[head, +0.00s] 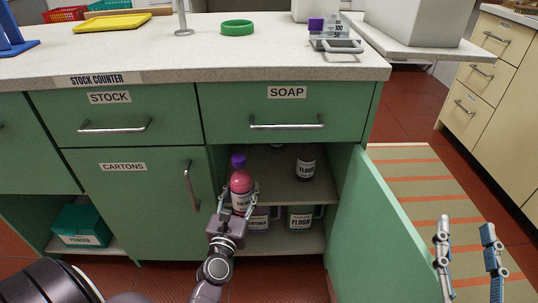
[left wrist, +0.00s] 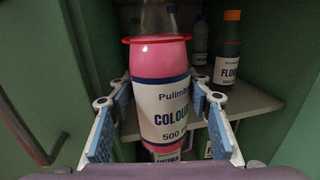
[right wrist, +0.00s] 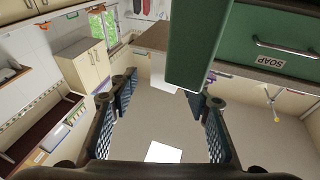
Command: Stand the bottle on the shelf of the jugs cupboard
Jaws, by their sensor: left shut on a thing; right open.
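A pink bottle (head: 240,183) with a purple cap and a white label is in front of the open cupboard under the SOAP drawer. My left gripper (head: 238,200) is shut around its body and holds it roughly upright; it also fills the middle of the left wrist view (left wrist: 160,95). The cupboard's shelf (head: 275,187) shows to the right of the bottle, and its edge shows in the left wrist view (left wrist: 200,137). Labelled jugs (head: 300,217) stand below the shelf. My right gripper (head: 468,260) is open and empty, right of the open door.
A dark labelled bottle (head: 306,163) stands at the right of the shelf. The green cupboard door (head: 385,225) is swung open to the right. The closed CARTONS door (head: 130,200) borders the opening on the left.

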